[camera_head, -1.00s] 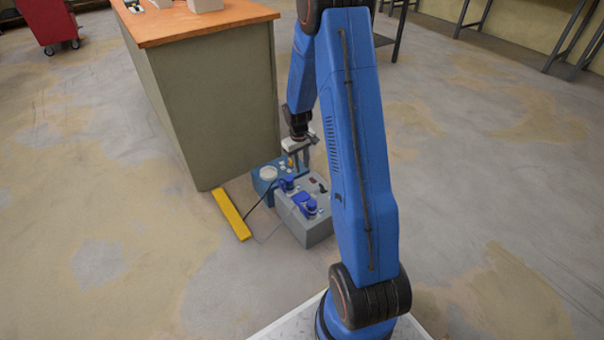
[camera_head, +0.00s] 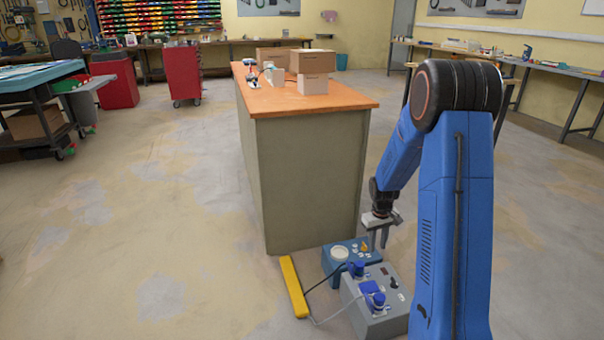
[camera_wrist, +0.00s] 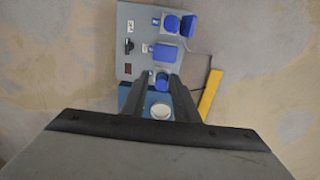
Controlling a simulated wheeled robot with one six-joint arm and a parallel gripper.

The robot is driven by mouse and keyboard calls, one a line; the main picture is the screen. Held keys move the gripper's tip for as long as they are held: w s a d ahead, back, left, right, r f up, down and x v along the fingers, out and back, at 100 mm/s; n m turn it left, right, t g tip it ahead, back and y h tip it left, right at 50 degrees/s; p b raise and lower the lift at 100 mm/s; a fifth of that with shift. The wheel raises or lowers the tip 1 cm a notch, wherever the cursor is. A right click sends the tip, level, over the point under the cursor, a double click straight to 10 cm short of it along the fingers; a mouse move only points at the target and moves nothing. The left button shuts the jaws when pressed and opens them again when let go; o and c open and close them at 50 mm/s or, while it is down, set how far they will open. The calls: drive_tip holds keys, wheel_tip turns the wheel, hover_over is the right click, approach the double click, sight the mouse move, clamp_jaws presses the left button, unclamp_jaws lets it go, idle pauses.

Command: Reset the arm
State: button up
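My arm is blue with black joints and is bent over two socket boxes on the floor. My gripper (camera_head: 379,245) points down just above the blue box (camera_head: 333,268), at its right side in the head view. Its two dark fingers (camera_wrist: 160,80) stand apart in the wrist view, with nothing held between them. The grey socket box (camera_head: 372,325) stands in front of the blue one and carries blue sockets or plugs; it fills the upper middle of the wrist view (camera_wrist: 127,57). The blue box's round white cover (camera_wrist: 161,111) shows between the fingers.
A yellow bar (camera_head: 293,287) lies on the floor left of the boxes, with cables nearby. A tall cabinet with an orange top (camera_head: 310,98) stands right behind them, cardboard boxes (camera_head: 312,63) on it. A red cart (camera_head: 183,75) stands farther back. Floor at left is clear.

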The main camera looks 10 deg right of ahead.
drive_tip(key=s+a+r+t, duration=0.1)
drive_tip(key=s+a+r, duration=0.3)
drive_tip(key=r, duration=0.3)
drive_tip(key=s+a+r, duration=0.3)
drive_tip(key=s+r, duration=0.1)
drive_tip(key=r, duration=0.3)
drive_tip(key=s+a+r+t, duration=0.1)
drive_tip(key=s+a+r, duration=0.3)
drive_tip(key=r, duration=0.3)
drive_tip(key=s+a+r+t, duration=0.1)
drive_tip(key=s+a+r, duration=0.1)
drive_tip(key=s, duration=0.5)
drive_tip(key=s+a+r+t, duration=0.1)
drive_tip(key=s+a+r, duration=0.2)
drive_tip(key=s, duration=0.5)
drive_tip(key=s+a+r, duration=0.3)
drive_tip(key=s, duration=0.5)
drive_tip(key=shift+a+r+t+y, duration=0.2)
drive_tip(key=shift+r+t+y, duration=0.05)
drive_tip(key=shift+t+y, duration=0.15)
